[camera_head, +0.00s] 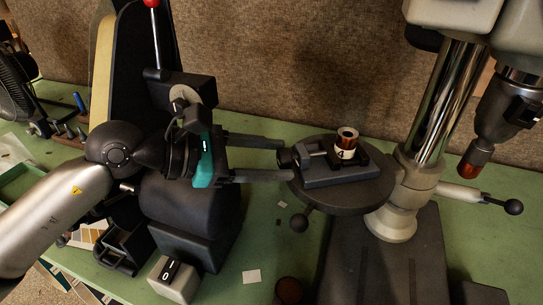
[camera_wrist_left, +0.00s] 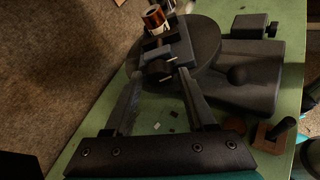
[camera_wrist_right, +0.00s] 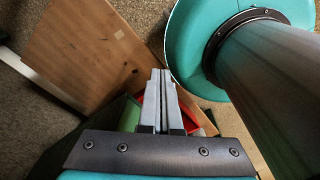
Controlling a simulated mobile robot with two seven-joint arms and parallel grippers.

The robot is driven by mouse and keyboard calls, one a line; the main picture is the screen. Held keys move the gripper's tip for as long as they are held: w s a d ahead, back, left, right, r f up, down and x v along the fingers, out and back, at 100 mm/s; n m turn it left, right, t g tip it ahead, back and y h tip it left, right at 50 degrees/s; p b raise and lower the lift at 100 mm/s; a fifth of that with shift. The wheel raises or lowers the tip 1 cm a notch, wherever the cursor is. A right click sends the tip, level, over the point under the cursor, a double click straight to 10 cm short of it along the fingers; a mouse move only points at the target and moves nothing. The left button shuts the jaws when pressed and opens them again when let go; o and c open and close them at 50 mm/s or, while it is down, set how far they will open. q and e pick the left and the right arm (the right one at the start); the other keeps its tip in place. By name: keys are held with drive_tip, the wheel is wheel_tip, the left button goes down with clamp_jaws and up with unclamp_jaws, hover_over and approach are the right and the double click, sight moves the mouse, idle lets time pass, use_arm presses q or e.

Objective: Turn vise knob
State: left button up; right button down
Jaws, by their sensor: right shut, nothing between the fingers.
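A small dark vise (camera_head: 335,172) lies on the round drill-press table (camera_head: 352,202). Its jaws hold an upright copper-coloured cylinder (camera_head: 347,134) with a white band. The dark vise knob (camera_wrist_left: 158,69) is at the vise's near end, partly hidden in the head view. My left gripper (camera_head: 287,160) reaches in from the left with its fingers apart, one on each side of the knob. In the left wrist view a gap shows beside the knob; I cannot tell if either finger touches it. My right gripper (camera_wrist_right: 160,78) is shut and empty, away from the vise.
The drill-press column (camera_head: 450,100) and chuck (camera_head: 490,110) stand right of the vise. A ball-ended lever (camera_head: 299,222) hangs below the round table. A black machine with a switch box (camera_head: 172,278) stands left, close under my left arm. A brown board (camera_wrist_right: 90,50) shows near my right gripper.

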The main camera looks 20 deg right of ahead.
use_arm(q)
clamp_jaws()
idle(0.5)
drive_tip(key=n+g, duration=0.1)
drive_tip(key=n, duration=0.1)
drive_tip(key=n+g, duration=0.2)
drive_tip(key=shift+w+r, duration=0.1)
drive_tip(key=shift+w, duration=0.1)
drive_tip(key=n+g, duration=0.3)
drive_tip(key=n, duration=0.2)
drive_tip(key=shift+w, duration=0.15)
drive_tip(key=shift+g, duration=0.3)
idle(0.5)
drive_tip(key=shift+o, duration=1.6)
unclamp_jaws()
